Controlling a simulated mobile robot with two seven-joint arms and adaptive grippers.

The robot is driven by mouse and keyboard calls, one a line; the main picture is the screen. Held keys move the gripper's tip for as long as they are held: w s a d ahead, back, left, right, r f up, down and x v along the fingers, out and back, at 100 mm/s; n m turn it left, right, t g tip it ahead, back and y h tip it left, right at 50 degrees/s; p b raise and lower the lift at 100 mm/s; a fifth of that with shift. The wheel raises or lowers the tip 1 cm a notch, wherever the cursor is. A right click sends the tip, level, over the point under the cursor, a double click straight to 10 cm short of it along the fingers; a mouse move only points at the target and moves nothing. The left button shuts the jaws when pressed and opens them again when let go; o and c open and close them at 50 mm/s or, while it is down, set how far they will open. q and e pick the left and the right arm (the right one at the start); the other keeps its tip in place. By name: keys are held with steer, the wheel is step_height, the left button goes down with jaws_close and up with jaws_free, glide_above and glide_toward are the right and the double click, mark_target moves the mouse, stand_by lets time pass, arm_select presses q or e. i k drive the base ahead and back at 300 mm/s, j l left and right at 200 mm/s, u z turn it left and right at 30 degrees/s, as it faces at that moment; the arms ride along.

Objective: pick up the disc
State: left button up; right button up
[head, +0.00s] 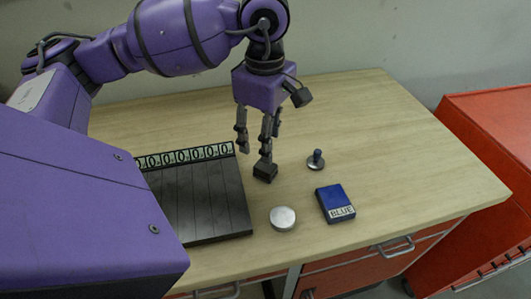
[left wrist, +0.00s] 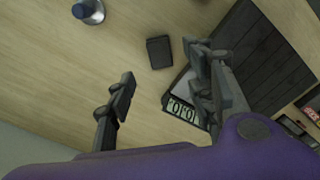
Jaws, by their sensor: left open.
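The disc (head: 283,218) is a round, silvery-grey piece lying flat near the table's front edge in the head view. It does not show in the left wrist view. My left gripper (head: 255,152) points down above the table, behind and left of the disc, apart from it. It is open and empty; its spread fingers also show in the left wrist view (left wrist: 159,64). My right gripper is not in view.
A small black block (head: 265,173) lies below my left fingers. A dark grooved board (head: 205,200) with a number strip (head: 188,156) is left of the disc. A blue box (head: 335,203) and knobbed piece (head: 316,161) are right. The table's back right is clear.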

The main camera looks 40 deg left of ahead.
mark_target(282, 218)
steer(key=u, duration=0.85)
